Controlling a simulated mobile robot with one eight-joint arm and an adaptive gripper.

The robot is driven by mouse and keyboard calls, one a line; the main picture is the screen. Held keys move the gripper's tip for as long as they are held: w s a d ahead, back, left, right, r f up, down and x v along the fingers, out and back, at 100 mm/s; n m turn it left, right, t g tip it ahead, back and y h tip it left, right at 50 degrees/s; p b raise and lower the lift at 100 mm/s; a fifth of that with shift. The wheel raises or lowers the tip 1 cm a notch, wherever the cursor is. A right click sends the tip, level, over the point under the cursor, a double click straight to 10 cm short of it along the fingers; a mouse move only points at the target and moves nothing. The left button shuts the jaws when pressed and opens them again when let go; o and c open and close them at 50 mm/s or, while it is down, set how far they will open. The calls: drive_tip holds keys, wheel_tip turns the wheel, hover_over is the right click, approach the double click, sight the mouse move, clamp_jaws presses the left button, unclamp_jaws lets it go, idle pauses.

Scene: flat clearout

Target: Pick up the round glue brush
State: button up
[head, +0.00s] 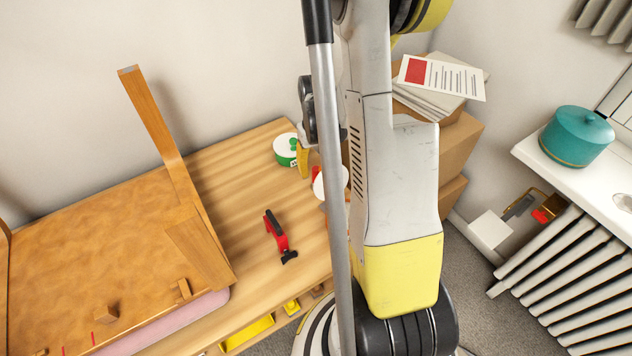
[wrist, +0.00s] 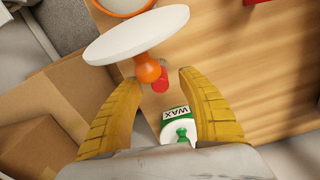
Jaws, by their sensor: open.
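My gripper (wrist: 158,80) is open, its two yellow fingers spread apart. Between their tips in the wrist view shows a rounded orange piece (wrist: 147,68) with a red end (wrist: 160,83). The orange piece meets or overlaps a white round disc (wrist: 130,36). I take this orange and red piece for the round glue brush, but its full shape is not clear. In the head view a red tip (head: 316,172) and white round part (head: 330,185) show beside my arm, which hides much of them. One yellow finger (head: 302,160) shows there, close above.
A green and white wax tin (wrist: 178,128) stands close to the right finger; it also shows in the head view (head: 285,150). An orange-rimmed bowl (wrist: 125,6) is beyond the disc. A red and black tool (head: 276,236) and an upturned chair (head: 190,225) share the wooden bench (head: 235,165). Cardboard boxes (head: 458,150) stand right.

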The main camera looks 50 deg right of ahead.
wheel_tip(320, 180, down, 3)
drive_tip(key=shift+w+f+b, duration=0.1)
drive_tip(key=shift+b, duration=0.4)
drive_tip(key=shift+c, duration=0.4)
clamp_jaws()
drive_tip(key=shift+r, duration=0.2)
wheel_tip(320, 180, up, 18)
drive_tip(key=p, duration=0.7)
